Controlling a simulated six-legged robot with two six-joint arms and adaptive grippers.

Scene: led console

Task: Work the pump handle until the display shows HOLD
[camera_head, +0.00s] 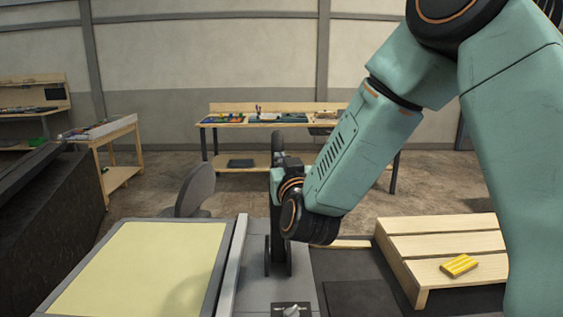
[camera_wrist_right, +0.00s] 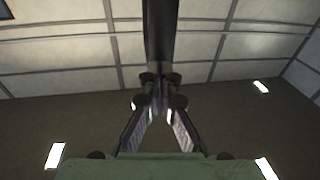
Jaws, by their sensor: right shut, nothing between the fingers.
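The dark pump handle (camera_head: 277,148) rises from an upright dark bracket (camera_head: 277,245) on the grey console, behind my right wrist in the head view. A dark bar, apparently the handle (camera_wrist_right: 160,40), runs down to the fingertips in the right wrist view. My right gripper (camera_wrist_right: 160,103) is shut with its tips at the bar's lower end; nothing is held between them. I cannot tell whether the tips touch the bar. In the head view my wrist hides the fingers. No display text is readable. My left gripper is not in view.
A pale yellow panel (camera_head: 145,265) in a grey frame lies left of the bracket. A small knob (camera_head: 291,311) sits in front of it. A slatted wooden stand (camera_head: 440,242) with a yellow block (camera_head: 459,265) is at right. A chair (camera_head: 195,187) and workbenches stand behind.

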